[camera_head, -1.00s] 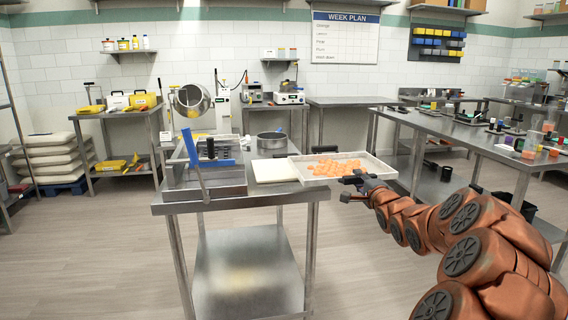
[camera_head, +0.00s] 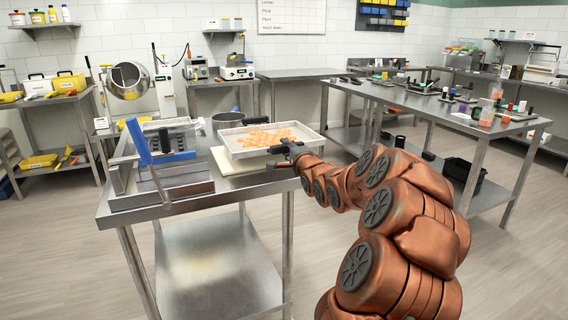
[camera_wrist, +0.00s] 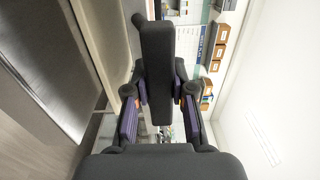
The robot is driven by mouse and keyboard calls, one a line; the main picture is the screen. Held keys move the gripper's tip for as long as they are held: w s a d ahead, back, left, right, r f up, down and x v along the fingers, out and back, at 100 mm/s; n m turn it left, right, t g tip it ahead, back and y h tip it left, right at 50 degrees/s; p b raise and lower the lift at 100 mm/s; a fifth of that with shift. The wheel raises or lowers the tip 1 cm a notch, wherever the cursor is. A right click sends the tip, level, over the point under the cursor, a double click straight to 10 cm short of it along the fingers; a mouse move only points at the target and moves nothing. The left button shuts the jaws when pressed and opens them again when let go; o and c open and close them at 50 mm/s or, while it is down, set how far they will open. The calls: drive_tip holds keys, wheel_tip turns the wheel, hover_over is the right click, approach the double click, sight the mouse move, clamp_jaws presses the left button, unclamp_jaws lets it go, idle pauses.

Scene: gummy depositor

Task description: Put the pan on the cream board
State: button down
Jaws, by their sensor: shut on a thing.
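The pan (camera_head: 310,134) is a shallow pale metal tray with orange gummy pieces in it.
A steel frame with a blue lever (camera_head: 140,143) stands left of the board on the same table (camera_head: 185,208). A long bench (camera_head: 430,103) with several small items stands to the right, with open floor between.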

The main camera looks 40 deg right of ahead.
drive_tip(key=shift+s+f, duration=0.1)
drive_tip(key=shift+f, duration=2.3)
drive_tip(key=c, duration=1)
unclamp_jaws()
drive_tip(key=shift+f, duration=0.1)
drive_tip(key=shift+s, duration=0.1)
drive_tip(key=v, duration=1.1)
drive_tip(key=shift+s, duration=0.35)
drive_tip(key=shift+a, duration=0.15)
